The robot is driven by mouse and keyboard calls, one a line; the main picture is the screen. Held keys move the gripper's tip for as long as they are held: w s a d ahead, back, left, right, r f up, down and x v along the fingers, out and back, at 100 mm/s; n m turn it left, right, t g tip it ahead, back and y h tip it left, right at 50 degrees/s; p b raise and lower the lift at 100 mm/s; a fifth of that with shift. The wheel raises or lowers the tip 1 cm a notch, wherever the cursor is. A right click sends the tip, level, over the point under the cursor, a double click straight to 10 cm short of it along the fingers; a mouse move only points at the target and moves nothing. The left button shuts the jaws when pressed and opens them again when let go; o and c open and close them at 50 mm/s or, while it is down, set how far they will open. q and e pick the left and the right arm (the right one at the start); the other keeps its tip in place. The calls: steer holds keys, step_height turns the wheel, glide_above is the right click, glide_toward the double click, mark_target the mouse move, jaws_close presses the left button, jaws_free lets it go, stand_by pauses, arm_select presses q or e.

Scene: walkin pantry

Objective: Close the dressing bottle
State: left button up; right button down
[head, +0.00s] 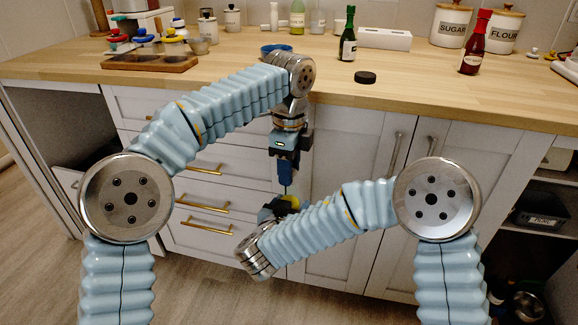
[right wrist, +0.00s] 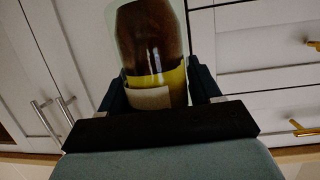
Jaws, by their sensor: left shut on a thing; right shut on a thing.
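The dressing bottle (right wrist: 152,45) fills the middle of the right wrist view. It is clear glass with brown contents and a yellow band and pale label low down; its top is out of that view. My right gripper (right wrist: 160,88) is shut on it, with a finger on each side. In the head view only a yellow bit of the bottle (head: 293,201) shows, in front of the cabinets. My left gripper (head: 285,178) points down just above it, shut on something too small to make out. Whether that touches the bottle's top is hidden.
A black round lid (head: 365,77) lies on the wooden counter (head: 420,95). A green bottle (head: 348,45), a red bottle (head: 472,50), white canisters (head: 450,25) and a wooden tray (head: 150,63) stand there too. Cabinet doors and drawers are close behind my grippers.

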arm_select(q)
steer(key=o, duration=1.2)
steer(key=shift+c, duration=0.2)
steer(key=shift+r, duration=2.25)
steer(key=shift+c, duration=0.3)
